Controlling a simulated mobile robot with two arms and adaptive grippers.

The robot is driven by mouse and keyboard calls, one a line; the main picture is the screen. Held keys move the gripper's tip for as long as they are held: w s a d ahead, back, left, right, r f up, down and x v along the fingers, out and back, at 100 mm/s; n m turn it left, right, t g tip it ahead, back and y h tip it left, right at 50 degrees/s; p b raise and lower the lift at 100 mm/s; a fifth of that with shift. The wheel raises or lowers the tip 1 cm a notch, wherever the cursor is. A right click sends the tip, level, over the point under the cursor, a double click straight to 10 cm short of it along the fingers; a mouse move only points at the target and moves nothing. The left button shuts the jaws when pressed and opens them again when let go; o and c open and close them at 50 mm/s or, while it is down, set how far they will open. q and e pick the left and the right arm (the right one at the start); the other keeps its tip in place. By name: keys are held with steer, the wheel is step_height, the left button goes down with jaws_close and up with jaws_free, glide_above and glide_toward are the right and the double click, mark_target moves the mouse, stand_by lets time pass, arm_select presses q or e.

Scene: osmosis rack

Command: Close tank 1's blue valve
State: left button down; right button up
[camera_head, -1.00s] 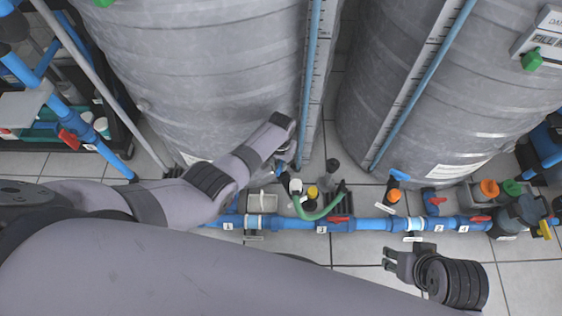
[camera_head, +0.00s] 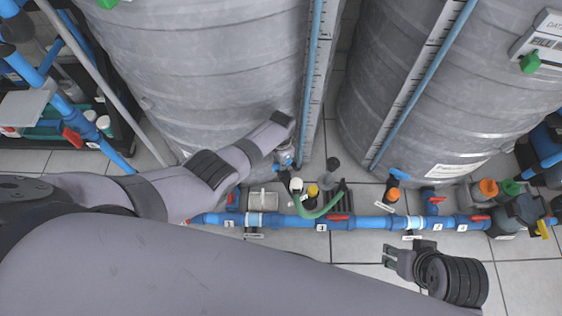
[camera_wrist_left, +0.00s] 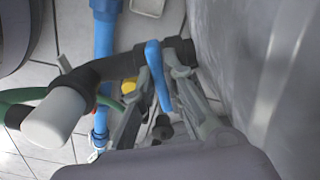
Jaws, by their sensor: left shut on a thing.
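Tank 1's valve has a blue lever handle (camera_wrist_left: 157,75) on a dark fitting at the foot of a grey tank. In the left wrist view the lever lies between the fingers of my left gripper (camera_wrist_left: 160,108), which is shut on it. In the head view my left gripper (camera_head: 285,160) is at the base of the left grey tank (camera_head: 215,70), small and partly hidden by my arm. My right gripper (camera_head: 388,257) hangs empty over the floor at the lower right; its finger gap is not clear.
A blue pipe (camera_head: 375,223) with red-handled valves runs along the floor in front of the tanks. A second grey tank (camera_head: 470,90) is to the right.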

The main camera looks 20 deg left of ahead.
stand_by(0.4)
arm_select(q)
steer(key=c, duration=1.7)
jaws_free()
steer(key=shift+o, duration=0.2)
steer(key=shift+r, duration=0.15)
step_height(320, 180, up, 12)
steer(key=shift+f, duration=0.2)
